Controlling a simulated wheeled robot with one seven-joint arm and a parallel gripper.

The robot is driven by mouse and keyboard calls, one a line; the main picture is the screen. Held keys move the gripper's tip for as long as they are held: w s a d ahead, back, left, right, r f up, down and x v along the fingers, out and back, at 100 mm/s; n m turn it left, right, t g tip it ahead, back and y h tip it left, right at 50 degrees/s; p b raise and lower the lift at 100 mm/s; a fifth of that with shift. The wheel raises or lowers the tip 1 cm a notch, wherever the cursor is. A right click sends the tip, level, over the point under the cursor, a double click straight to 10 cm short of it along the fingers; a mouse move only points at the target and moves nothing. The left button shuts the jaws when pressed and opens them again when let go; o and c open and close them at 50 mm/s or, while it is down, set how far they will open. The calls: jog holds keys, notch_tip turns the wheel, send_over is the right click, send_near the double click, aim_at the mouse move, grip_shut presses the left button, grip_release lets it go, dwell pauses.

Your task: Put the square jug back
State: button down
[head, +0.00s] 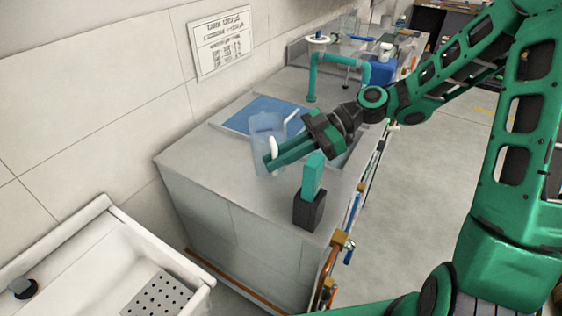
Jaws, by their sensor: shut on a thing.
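The square jug (263,128) is translucent and pale, with white parts that look like its handle. It is in the middle of the head view, over the grey counter. My gripper (273,159) has its green fingers shut on the jug, reaching in from the right. The jug looks roughly upright. I cannot tell whether its base touches the counter, and the fingers hide part of it.
A blue panel (240,120) lies in the counter top (205,150) behind the jug. A teal object in a black block (308,211) stands near the front edge. A green pipe tap (313,75) and blue container (380,70) are farther back. A white sink (100,265) is lower left.

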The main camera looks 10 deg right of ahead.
jog(key=shift+f, duration=0.85)
jog(key=c, duration=1.8)
grip_release()
jog(key=v, duration=1.2)
jog(key=shift+s, duration=0.1)
